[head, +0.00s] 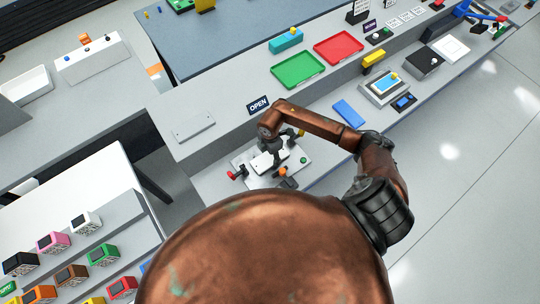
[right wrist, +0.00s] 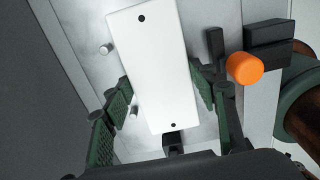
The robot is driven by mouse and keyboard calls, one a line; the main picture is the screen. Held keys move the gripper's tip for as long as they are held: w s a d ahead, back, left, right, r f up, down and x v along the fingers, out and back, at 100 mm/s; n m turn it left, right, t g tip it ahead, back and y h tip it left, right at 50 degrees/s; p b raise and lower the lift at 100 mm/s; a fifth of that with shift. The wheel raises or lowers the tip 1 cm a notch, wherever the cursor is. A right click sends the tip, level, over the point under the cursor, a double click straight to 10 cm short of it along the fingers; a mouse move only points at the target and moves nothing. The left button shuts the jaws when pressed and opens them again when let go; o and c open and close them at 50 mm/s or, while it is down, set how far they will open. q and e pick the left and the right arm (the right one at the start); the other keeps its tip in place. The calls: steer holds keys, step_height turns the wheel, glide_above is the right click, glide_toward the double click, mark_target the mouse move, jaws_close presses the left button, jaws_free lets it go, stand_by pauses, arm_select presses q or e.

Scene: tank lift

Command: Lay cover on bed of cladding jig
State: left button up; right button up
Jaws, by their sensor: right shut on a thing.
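The cover is a white rectangular plate (right wrist: 158,65) with a dark hole near each end. In the right wrist view it lies between the green-padded fingers of my right gripper (right wrist: 163,86), which is shut on it. In the head view the right gripper (head: 270,145) is over the cladding jig (head: 299,157), with the white cover (head: 263,162) below it. The jig's pale bed (right wrist: 92,25) has small pins (right wrist: 106,48) beside the cover's left edge. I cannot tell whether the cover touches the bed. My left gripper is not in view.
An orange knob (right wrist: 244,68) on dark blocks stands right of the cover. A red knob (head: 232,174) is at the jig's left. A grey plate (head: 194,126) and an OPEN sign (head: 258,105) are on the raised ledge behind. A blue block (head: 348,113) lies to the right.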

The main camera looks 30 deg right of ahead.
steer(key=shift+f, duration=0.35)
steer(key=o, duration=1.4)
steer(key=shift+o, duration=0.2)
steer(key=shift+r+p, duration=3.15)
steer(key=shift+r, duration=0.9)
steer(key=shift+a+f, duration=0.1)
